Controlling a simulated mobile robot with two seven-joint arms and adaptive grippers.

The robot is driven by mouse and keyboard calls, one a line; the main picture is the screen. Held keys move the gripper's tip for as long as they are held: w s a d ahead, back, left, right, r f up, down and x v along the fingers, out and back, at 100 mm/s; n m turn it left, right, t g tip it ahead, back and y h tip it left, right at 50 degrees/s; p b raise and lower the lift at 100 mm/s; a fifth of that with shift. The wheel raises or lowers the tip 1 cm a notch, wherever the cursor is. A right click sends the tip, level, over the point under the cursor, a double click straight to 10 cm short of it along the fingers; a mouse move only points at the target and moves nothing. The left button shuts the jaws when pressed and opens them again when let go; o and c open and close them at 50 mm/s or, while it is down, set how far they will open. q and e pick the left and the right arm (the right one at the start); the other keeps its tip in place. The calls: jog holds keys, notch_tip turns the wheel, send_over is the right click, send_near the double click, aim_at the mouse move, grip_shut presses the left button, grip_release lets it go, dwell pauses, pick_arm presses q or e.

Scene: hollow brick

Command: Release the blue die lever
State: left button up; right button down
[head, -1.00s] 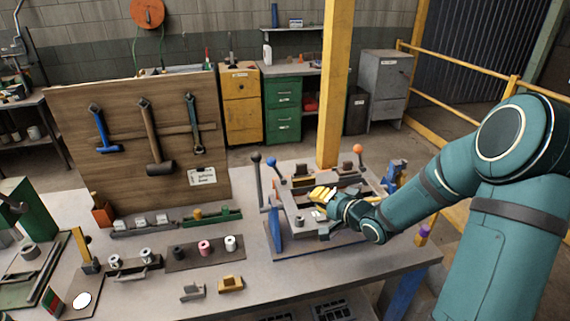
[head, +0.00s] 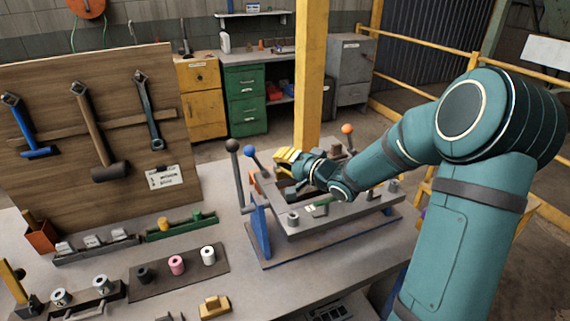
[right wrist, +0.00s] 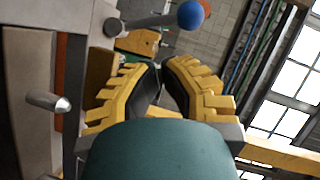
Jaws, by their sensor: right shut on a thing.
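The blue die lever, a thin grey rod with a blue ball knob (head: 249,151), leans up to the left on the grey press fixture (head: 345,212). Its blue knob (right wrist: 190,15) also shows at the top of the right wrist view, beyond my fingertips and apart from them. My right gripper (head: 282,158), with yellow fingers, is over the fixture, just right of the blue knob. My left gripper is not in view.
A taller lever with a dark knob (head: 232,146) stands just left of the blue one. An orange knob (head: 347,129) is at the fixture's back right. A dark tray (head: 190,273) with spools lies left. A yellow post (head: 311,75) rises behind the fixture.

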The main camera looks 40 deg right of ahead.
aim_at(261, 166)
jog(key=b+x, duration=0.1)
jog(key=x, duration=0.5)
jog(key=shift+w+f, duration=0.1)
jog(key=shift+w, duration=0.2)
jog(key=shift+a, duration=0.1)
jog(key=shift+a+n, duration=0.15)
jog(key=shift+n, duration=0.15)
jog(key=shift+w+a+n+g+h+p, duration=0.1)
jog(key=shift+a+n+g+h+p, duration=0.2)
jog(key=shift+a+n+g+p, duration=0.15)
jog(key=shift+a, duration=0.25)
